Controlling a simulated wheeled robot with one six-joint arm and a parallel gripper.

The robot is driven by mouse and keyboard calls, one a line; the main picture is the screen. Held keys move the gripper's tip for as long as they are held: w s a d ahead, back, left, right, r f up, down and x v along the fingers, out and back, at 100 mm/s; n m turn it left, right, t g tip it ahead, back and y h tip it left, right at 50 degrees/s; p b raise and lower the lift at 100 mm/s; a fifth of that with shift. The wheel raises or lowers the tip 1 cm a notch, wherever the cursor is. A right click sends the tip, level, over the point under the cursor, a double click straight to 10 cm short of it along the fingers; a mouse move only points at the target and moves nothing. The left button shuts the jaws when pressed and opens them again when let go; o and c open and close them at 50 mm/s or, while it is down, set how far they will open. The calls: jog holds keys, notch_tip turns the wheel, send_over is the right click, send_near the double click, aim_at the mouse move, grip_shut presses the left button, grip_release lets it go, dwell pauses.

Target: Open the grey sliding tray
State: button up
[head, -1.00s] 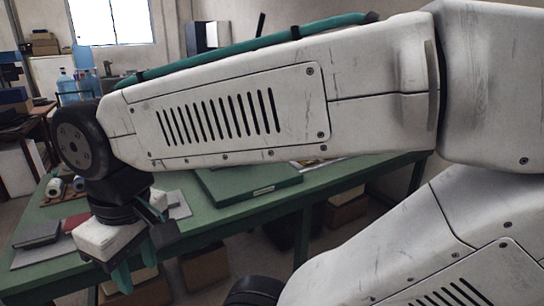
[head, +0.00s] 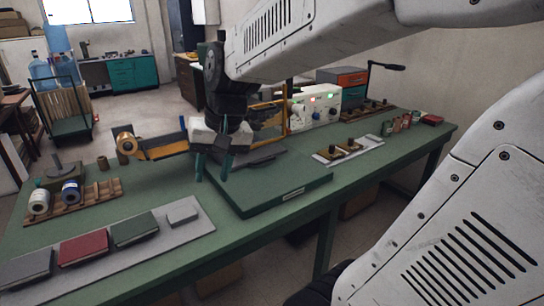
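My gripper (head: 211,166) hangs over the green workbench, its teal fingers pointing down and spread apart with nothing visible between them. A flat grey piece (head: 262,156) with a dark raised part lies just right of the gripper, behind a flat green box (head: 270,190) with a pale label on its front edge. This grey piece may be the grey sliding tray, but I cannot tell for sure, nor whether it is open. The gripper looks apart from it; its left part is hidden by the gripper.
A grey board (head: 150,243) with several notebooks lies at the front left of the workbench (head: 335,182). A wooden rack (head: 95,203) holds spools. A brass-ended tool (head: 150,146) lies behind the gripper. A white instrument box (head: 316,105) stands at the back right.

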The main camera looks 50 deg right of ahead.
jog(key=w+d+f+m+t, duration=0.15)
jog(key=w+d+m, duration=0.25)
jog(key=w+d, duration=0.45)
jog(key=m+t+h, duration=0.2)
jog(key=m+h, duration=0.1)
jog(key=m, duration=0.8)
send_near(269, 159)
jog(key=shift+m, duration=0.3)
jog(key=x, duration=0.6)
jog(key=shift+w+f, duration=0.15)
jog(key=shift+f, duration=0.05)
jog(key=shift+w+d+f, duration=0.1)
jog(key=shift+w+f, duration=0.3)
jog(key=shift+f, duration=0.15)
grip_shut()
